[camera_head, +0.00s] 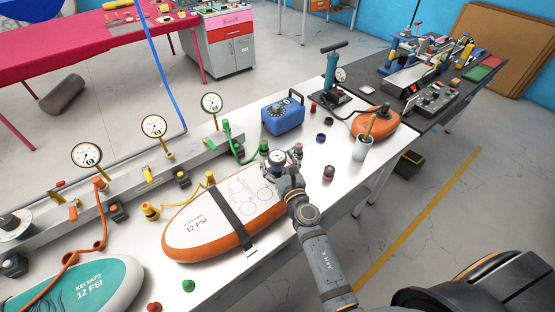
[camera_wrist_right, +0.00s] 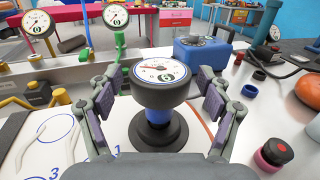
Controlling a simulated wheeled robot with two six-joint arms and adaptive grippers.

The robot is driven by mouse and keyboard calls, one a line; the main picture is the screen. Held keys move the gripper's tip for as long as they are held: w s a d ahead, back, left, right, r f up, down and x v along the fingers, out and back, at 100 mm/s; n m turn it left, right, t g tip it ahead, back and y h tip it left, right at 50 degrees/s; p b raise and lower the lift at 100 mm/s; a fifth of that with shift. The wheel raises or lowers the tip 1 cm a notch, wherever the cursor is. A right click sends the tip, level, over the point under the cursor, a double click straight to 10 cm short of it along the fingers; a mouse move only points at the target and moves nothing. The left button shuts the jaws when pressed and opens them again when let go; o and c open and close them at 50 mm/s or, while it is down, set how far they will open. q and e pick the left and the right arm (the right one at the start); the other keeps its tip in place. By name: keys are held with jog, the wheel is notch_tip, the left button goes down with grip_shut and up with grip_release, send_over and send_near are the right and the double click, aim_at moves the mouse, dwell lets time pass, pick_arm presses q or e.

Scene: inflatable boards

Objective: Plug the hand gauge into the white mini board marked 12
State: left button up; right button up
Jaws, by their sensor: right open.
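The white mini board marked 12 PSI (camera_head: 205,222), with an orange rim and a black strap, lies on the white table. The hand gauge (camera_head: 278,156) is at its far right end. In the right wrist view the hand gauge (camera_wrist_right: 160,85) stands upright, with a round dial, blue collar and wide black base. My right gripper (camera_head: 282,165) is around it; in the wrist view its fingers (camera_wrist_right: 162,100) are open on both sides, with gaps to the gauge. The underside of the gauge is hidden, so its seating cannot be told. My left gripper is not in view.
A teal board (camera_head: 85,285) lies at the front left. A rail with several dial gauges (camera_head: 154,127) runs along the far left edge.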

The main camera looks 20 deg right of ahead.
jog(key=s, duration=0.7)
jog(key=shift+s+d, duration=0.15)
jog(key=shift+s, duration=0.15)
dwell(0.4)
